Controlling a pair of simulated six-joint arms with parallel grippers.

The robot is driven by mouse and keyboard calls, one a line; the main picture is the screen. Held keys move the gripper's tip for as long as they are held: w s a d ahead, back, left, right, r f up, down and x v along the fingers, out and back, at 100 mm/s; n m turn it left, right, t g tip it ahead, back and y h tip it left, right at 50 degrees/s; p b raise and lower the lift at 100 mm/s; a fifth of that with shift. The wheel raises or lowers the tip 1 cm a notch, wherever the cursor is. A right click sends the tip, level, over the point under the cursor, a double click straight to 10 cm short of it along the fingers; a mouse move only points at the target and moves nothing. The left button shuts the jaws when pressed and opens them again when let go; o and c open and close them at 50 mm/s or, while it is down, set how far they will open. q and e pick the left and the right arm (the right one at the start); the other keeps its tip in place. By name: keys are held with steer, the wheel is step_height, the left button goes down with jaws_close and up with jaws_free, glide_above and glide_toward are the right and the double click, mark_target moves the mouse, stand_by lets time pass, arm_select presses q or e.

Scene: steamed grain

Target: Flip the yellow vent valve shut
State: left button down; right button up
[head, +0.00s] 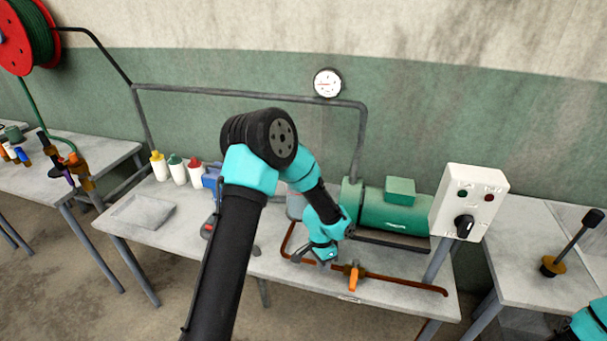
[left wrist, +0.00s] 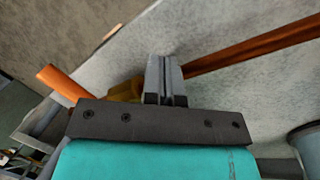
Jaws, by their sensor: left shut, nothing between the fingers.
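The vent valve (head: 354,278) has an orange-yellow handle and sits on a brown pipe along the front of the middle table.
A green motor (head: 393,208) stands behind the pipe (head: 408,284). A white control box (head: 469,202) with a black knob is at its right. Several bottles (head: 178,168) and a grey tray (head: 143,211) are at the table's left. A black lever (head: 577,240) stands on the right table.

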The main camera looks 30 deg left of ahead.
arm_select(q)
steer(key=w+a+r+m+y, duration=0.4)
steer(key=w+r+m+y, duration=0.15)
steer(key=w+r, duration=0.6)
steer(key=w+a+r+m+y, duration=0.1)
steer(key=w+r, duration=0.3)
steer(key=r, duration=0.4)
steer(key=w+a+r+m+y, duration=0.2)
steer(key=w+r+y, duration=0.1)
steer(key=r, duration=0.5)
steer(key=shift+w+a+r, duration=0.15)
steer(key=shift+w+a, duration=0.05)
steer(key=shift+w, duration=0.65)
steer(key=shift+y, duration=0.25)
steer(key=a+r+x, duration=0.1)
steer(key=a+x, duration=0.1)
steer(key=x, duration=1.1)
steer(key=shift+s+r, duration=0.2)
steer(key=shift+r, duration=0.1)
